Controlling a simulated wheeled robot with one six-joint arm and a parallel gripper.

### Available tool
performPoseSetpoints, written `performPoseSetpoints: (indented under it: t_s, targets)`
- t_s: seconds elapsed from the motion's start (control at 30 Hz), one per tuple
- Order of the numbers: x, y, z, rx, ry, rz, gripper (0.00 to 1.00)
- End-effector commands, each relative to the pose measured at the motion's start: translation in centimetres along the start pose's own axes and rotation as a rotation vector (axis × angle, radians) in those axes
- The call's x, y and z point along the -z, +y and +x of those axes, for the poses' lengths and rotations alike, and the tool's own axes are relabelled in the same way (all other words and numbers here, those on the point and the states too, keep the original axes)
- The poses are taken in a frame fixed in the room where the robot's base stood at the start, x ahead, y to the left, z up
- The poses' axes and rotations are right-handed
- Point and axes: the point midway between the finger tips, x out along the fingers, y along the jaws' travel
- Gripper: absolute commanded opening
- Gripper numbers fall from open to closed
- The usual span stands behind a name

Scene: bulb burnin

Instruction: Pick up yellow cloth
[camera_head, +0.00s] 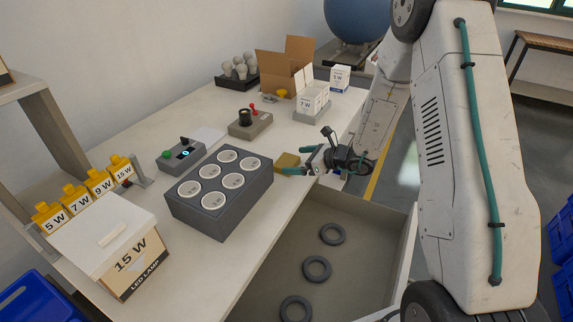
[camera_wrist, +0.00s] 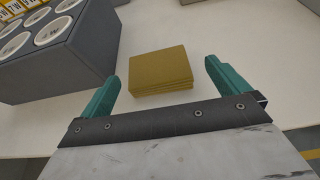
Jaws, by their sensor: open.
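The yellow cloth (camera_wrist: 160,70) is a folded, flat stack lying on the white table in the wrist view. It also shows in the head view (camera_head: 287,160), just right of the grey socket block. My gripper (camera_wrist: 163,80) is open, with one teal finger on each side of the near part of the cloth. Both fingers look apart from the cloth, with a wider gap on the right. In the head view my gripper (camera_head: 300,160) is at the table's right edge, beside the cloth. I cannot tell its exact height above the table.
The grey block (camera_head: 220,190) with several round white sockets stands close left of the cloth. A control box (camera_head: 250,123) with a red lever is behind. An open drawer (camera_head: 300,255) with grey rings lies below the table edge. A lamp box (camera_head: 110,250) stands front left.

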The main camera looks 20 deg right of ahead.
Motion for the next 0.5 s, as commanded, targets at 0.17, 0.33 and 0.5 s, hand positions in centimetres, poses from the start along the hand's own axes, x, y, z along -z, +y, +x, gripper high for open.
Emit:
performPoseSetpoints:
  t_s: [0.17, 0.33, 0.5]
  targets:
    - [0.2, 0.5, 2.5, -0.004, 0.000, -0.001, 1.00]
    - [0.2, 0.4, 4.6, -0.001, 0.001, -0.002, 1.00]
    - [0.2, 0.3, 4.7, 0.000, 0.000, -0.002, 1.00]
